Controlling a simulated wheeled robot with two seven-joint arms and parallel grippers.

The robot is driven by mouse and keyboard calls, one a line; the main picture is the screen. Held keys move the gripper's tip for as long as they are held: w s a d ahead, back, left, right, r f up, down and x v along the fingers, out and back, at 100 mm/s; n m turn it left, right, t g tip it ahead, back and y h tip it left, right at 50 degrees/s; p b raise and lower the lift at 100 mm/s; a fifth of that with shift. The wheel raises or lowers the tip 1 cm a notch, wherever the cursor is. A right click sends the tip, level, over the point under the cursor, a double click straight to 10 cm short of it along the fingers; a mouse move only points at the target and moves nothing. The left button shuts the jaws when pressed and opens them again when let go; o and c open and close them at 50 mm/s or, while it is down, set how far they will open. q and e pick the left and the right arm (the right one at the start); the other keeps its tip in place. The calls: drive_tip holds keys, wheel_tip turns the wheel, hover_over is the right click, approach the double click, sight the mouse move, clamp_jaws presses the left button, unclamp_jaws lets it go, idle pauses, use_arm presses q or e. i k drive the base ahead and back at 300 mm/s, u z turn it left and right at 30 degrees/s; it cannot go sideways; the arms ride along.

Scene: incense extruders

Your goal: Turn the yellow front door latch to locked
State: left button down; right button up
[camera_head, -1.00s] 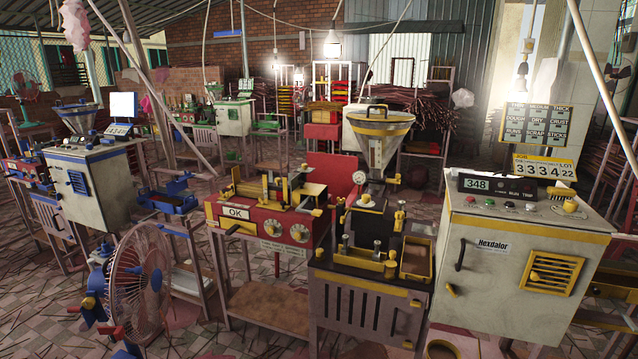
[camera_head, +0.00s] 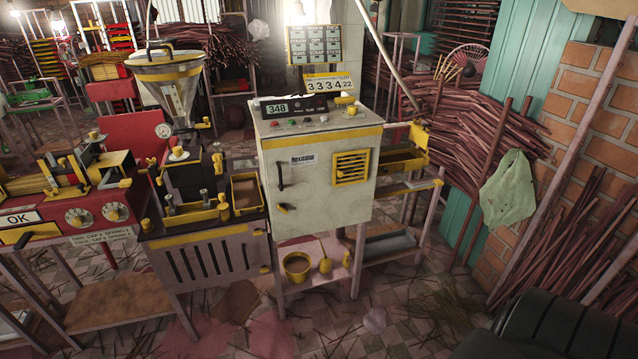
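The cream control cabinet (camera_head: 318,207) with yellow trim stands near the middle of the head view. A small yellow latch (camera_head: 284,208) sits low on the left of its front door, below a dark vertical door handle (camera_head: 280,175). The latch is too small to tell its exact turn. A yellow vent grille (camera_head: 351,167) is on the right of the door, and the door looks closed. Neither of my grippers shows in the view.
The extruder with a steel hopper (camera_head: 166,82) stands left of the cabinet, beside a red machine marked OK (camera_head: 65,205). A yellow bucket (camera_head: 297,267) sits on the shelf below the cabinet. Bundles of sticks (camera_head: 470,140) are at right. Stick-littered floor (camera_head: 330,325) lies in front.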

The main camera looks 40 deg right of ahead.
sight(280, 206)
drive_tip(key=z, duration=0.55)
drive_tip(key=k, duration=0.6)
drive_tip(key=z, duration=1)
drive_tip(key=i, duration=0.8)
drive_tip(key=z, duration=0.35)
